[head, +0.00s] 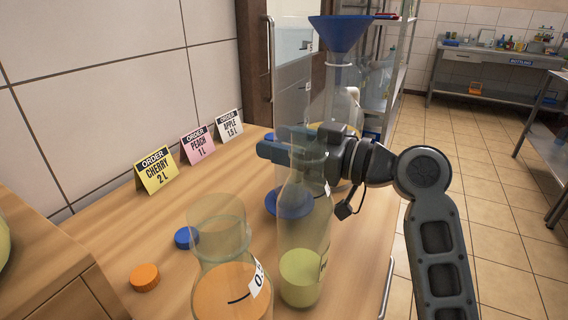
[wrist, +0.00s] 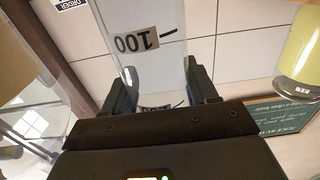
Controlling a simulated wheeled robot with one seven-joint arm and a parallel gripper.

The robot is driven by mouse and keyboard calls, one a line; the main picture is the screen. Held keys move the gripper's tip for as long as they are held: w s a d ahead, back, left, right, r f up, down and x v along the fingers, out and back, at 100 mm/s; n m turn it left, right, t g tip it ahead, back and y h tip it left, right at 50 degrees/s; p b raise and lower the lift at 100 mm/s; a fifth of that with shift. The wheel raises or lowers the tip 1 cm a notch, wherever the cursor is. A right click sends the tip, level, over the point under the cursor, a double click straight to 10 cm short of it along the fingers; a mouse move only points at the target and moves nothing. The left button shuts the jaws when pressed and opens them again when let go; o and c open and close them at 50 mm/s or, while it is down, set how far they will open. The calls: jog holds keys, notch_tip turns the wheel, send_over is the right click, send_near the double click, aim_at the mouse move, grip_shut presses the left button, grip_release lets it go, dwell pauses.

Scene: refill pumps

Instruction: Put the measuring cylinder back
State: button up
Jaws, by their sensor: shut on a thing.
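The measuring cylinder (head: 292,75) is tall and clear with a blue foot (head: 288,204). My gripper (head: 285,148) is shut around its middle and holds it upright over the wooden counter. In the wrist view the cylinder (wrist: 155,25) stands between the two fingers (wrist: 158,85), with an upside-down "100" mark. A clear bottle with yellow-green liquid (head: 300,275) stands in front and partly hides the foot. I cannot tell whether the foot touches the counter.
A blue funnel (head: 341,35) sits in a clear vessel close behind my gripper. A clear jar (head: 218,225) stands at the front. A blue cap (head: 185,238), an orange cap (head: 145,277) and order cards (head: 155,168) lie left. Bare counter (head: 232,172) shows left of the foot.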

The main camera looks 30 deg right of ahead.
jog(key=shift+f, duration=1.6)
jog(key=shift+f+b, duration=0.25)
jog(key=shift+b, duration=0.1)
jog(key=o, duration=1.4)
jog(key=shift+r, duration=0.1)
jog(key=shift+r+p, duration=0.15)
jog(key=shift+p, duration=0.15)
jog(key=b+v, duration=0.2)
jog(key=v, duration=1)
